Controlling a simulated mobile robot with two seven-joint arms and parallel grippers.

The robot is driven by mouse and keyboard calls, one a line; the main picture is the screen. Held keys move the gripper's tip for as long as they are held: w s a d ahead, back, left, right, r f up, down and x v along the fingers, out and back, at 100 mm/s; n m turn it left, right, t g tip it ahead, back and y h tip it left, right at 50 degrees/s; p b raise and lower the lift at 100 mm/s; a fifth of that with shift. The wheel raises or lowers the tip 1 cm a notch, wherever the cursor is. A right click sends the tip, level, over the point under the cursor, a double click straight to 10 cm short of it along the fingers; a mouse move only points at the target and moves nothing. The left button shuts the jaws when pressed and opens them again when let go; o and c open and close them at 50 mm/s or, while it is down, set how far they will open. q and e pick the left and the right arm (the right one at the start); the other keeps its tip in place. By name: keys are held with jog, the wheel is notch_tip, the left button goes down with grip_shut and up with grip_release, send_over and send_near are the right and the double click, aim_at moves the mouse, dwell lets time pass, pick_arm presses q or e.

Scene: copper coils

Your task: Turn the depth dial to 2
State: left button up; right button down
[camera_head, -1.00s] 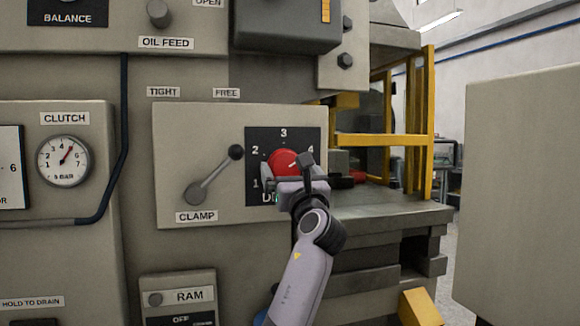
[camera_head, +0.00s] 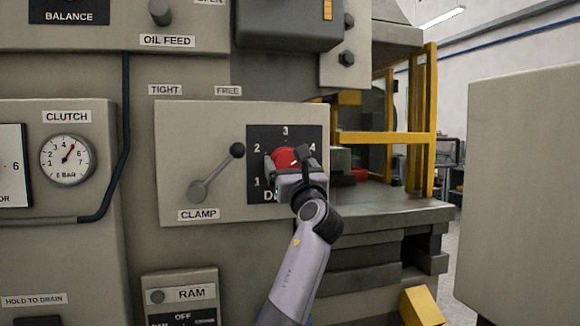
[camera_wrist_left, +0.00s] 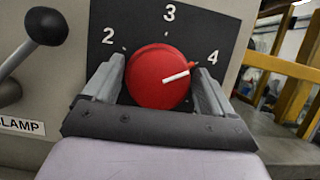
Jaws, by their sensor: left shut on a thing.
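The red depth dial (camera_head: 284,159) sits on a black plate (camera_head: 256,140) marked 1, 2, 3 and 4, with lettering below partly hidden by my gripper. My left gripper (camera_head: 290,165) is at the dial, with a finger on each side of it. In the left wrist view the dial (camera_wrist_left: 157,77) is between the two fingers of the left gripper (camera_wrist_left: 160,85), which is shut on it. The dial's white pointer line aims right and slightly up, toward the 4. The right gripper is not in view.
The clamp lever (camera_head: 217,172) with its black knob stands out from the panel left of the dial plate. A yellow frame (camera_head: 385,138) and a machine table (camera_head: 390,208) are to the right. A grey cabinet (camera_head: 522,180) stands at the far right.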

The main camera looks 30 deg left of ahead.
pick_arm(q)
jog(key=shift+n, duration=0.3)
jog(key=n+g, duration=0.1)
jog(key=n, duration=0.1)
jog(key=n+g+y, duration=0.1)
jog(key=n, duration=0.2)
jog(key=shift+g+y, duration=0.3)
jog(key=n+g, duration=0.2)
jog(key=n, duration=0.2)
jog(key=shift+r, duration=0.1)
jog(key=n, duration=0.2)
jog(key=n+g+p, duration=0.1)
jog(key=shift+n+g+y+p, duration=0.3)
jog(key=shift+n, duration=0.1)
jog(key=n+g+p, duration=0.1)
jog(key=n, duration=0.3)
jog(key=shift+h+p, duration=0.35)
jog(key=shift+h, duration=0.05)
jog(key=n+g+h+p, duration=0.1)
jog(key=n, duration=0.2)
jog(key=shift+n+g+p, duration=0.3)
jog(key=shift+n+p, duration=0.1)
jog(key=n+h+p, duration=0.1)
jog(key=n, duration=0.2)
jog(key=shift+h, duration=0.3)
jog(key=shift+f+n+h+p, duration=0.2)
jog(key=shift+n+h+p, duration=0.35)
jog(key=shift+n, duration=0.85)
